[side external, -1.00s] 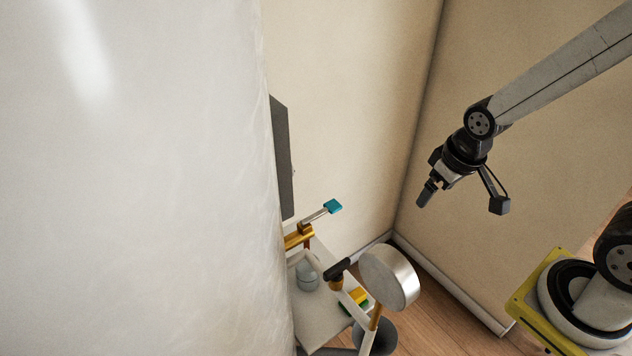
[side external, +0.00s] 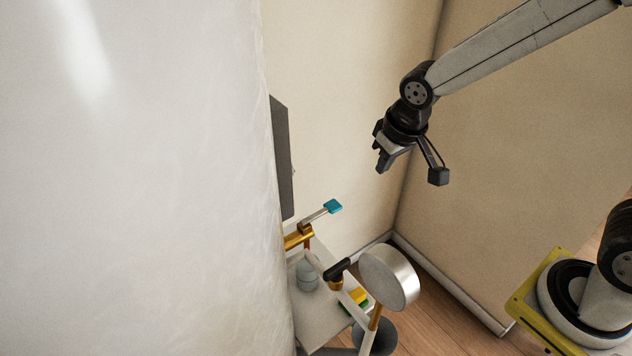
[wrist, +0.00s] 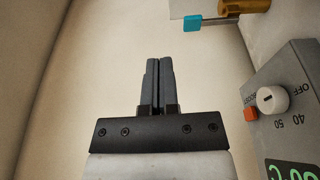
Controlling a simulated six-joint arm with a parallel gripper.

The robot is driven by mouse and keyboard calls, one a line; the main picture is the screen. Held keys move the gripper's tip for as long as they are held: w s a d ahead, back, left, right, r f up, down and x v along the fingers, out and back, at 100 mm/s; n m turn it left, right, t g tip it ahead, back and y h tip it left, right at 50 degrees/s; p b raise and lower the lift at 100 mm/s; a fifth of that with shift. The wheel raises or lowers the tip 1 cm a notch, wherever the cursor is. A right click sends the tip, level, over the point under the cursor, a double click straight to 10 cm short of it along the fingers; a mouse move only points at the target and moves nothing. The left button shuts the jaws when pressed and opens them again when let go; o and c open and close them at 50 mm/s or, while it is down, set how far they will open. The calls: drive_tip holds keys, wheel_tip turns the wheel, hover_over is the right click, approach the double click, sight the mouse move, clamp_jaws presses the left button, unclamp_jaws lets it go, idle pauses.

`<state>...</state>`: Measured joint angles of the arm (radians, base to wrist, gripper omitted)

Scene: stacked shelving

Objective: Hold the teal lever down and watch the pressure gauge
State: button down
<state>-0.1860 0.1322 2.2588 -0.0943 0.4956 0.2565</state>
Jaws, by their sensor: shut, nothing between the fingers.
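The teal lever (side external: 333,206) sticks out on a metal arm from a brass fitting (side external: 299,237) in the side view. Its teal end also shows at the top of the wrist view (wrist: 192,24), beyond my fingertips and a little to the right. My gripper (side external: 383,165) is shut and empty, in the air above and to the right of the lever, not touching it. Its two fingers lie together in the wrist view (wrist: 159,62). A round silver drum-like body (side external: 390,277) stands below right of the lever; its face is turned away, so I cannot tell whether it is the gauge.
A large pale curved surface (side external: 130,180) hides the left side. A grey control box (wrist: 285,105) with a white knob, red button and green display is at the wrist view's right. A black-handled fitting (side external: 338,268) and a yellow-green block (side external: 357,298) are below the lever.

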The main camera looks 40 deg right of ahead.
wheel_tip(320, 180, up, 2)
hover_over(337, 203)
drive_tip(key=s, duration=0.3)
drive_tip(key=shift+a+r, duration=0.15)
drive_tip(key=shift+a, duration=0.2)
drive_tip(key=x, duration=1.1)
drive_tip(key=shift+f, duration=1.5)
drive_tip(key=shift+d+f, duration=0.2)
drive_tip(key=shift+f, duration=0.4)
drive_tip(key=shift+d+f, duration=0.15)
drive_tip(key=shift+f, duration=0.45)
idle(3.0)
